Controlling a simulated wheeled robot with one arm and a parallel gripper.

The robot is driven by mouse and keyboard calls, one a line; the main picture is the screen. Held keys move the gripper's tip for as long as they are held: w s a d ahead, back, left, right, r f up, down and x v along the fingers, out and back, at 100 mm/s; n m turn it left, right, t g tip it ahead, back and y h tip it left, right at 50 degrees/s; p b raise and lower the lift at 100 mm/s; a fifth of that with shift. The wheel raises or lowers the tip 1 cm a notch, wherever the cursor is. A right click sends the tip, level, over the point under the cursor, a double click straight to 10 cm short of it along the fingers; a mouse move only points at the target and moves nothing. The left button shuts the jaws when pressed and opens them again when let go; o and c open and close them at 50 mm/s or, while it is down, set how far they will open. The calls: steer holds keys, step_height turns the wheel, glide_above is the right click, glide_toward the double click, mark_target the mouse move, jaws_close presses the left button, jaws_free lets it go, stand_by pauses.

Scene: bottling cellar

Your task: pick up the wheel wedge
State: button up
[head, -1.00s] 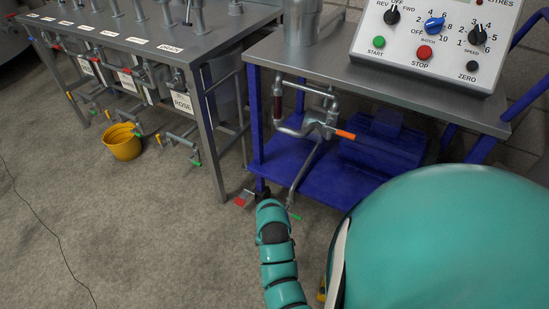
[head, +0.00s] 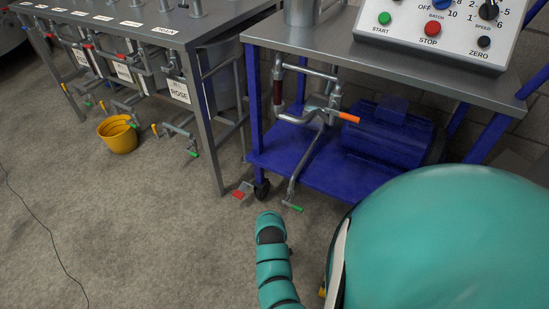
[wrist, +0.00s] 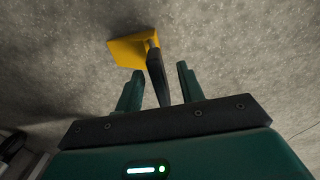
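The wheel wedge (wrist: 132,50) is a yellow block with a black handle, in the upper middle of the wrist view. Its handle runs down between the two dark green fingers of my gripper (wrist: 160,70). The fingers stand apart, with a gap visible on each side of the handle, so the gripper is open around or just above it. The handle's near end is hidden at the palm. In the head view my gripper is out of sight. A small yellow patch (head: 322,291) shows beside my teal body there; I cannot tell whether it is the wedge.
A blue cart (head: 310,165) with a caster, pipework and a control box (head: 430,30) stands ahead. A grey filling bench (head: 150,35) is at left, with a yellow bucket (head: 118,135) on the floor. A cable (head: 45,235) crosses the open floor at left.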

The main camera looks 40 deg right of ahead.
steer(key=shift+f, duration=0.8)
steer(key=shift+r, duration=0.1)
jaws_close()
steer(key=shift+r, duration=0.1)
